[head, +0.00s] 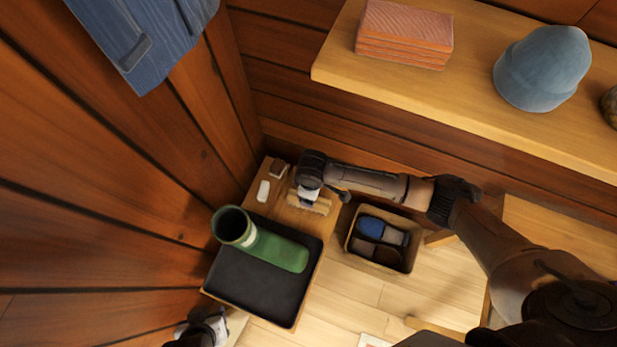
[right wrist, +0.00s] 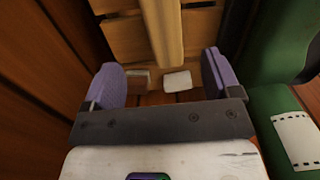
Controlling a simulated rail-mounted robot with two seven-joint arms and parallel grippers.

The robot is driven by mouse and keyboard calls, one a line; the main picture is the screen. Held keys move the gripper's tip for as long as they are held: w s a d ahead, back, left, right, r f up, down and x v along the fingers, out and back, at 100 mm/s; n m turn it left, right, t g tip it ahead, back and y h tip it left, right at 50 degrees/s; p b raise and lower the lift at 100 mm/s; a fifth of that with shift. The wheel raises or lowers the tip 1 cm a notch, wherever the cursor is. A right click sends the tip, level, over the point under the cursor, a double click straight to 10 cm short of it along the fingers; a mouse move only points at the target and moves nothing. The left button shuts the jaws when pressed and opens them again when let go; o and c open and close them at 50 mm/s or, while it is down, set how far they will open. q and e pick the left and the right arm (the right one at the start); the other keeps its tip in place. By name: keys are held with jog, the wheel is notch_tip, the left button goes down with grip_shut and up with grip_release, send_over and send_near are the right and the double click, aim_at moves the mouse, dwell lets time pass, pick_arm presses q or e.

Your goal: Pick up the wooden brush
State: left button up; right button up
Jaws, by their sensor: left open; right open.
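A pale wooden bar, which looks like the wooden brush (head: 318,206), lies over the wooden bench under my right gripper (head: 307,200). In the right wrist view the bar (right wrist: 162,30) comes down from the top edge towards the gap between the purple fingers of my right gripper (right wrist: 166,82). The fingers are open on either side, apart from it. Whether the bar's near end reaches between them is hard to tell. Bristles are not visible. My left gripper (head: 207,328) is at the lower left, partly cut off and away from the bench top; it is open.
A white block (head: 263,191) and a small brown block (head: 279,168) lie left of the right gripper. A green boot (head: 275,250) lies on a black tray (head: 250,288). A box (head: 383,260) with compartments stands to the right. A shelf (head: 470,85) is above.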

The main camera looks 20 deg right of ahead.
notch_tip(320, 180, down, 6)
jog(key=shift+r+b, duration=0.1)
jog(key=shift+b, duration=1.05)
jog(key=f+b, duration=0.2)
jog(key=f, duration=0.1)
jog(key=f+b, duration=0.2)
jog(key=shift+s+f, duration=0.15)
jog(key=shift+s, duration=0.15)
jog(key=shift+c, duration=0.6)
jog(key=c, duration=1)
jog(key=shift+o, duration=0.2)
jog(key=shift+r, duration=0.25)
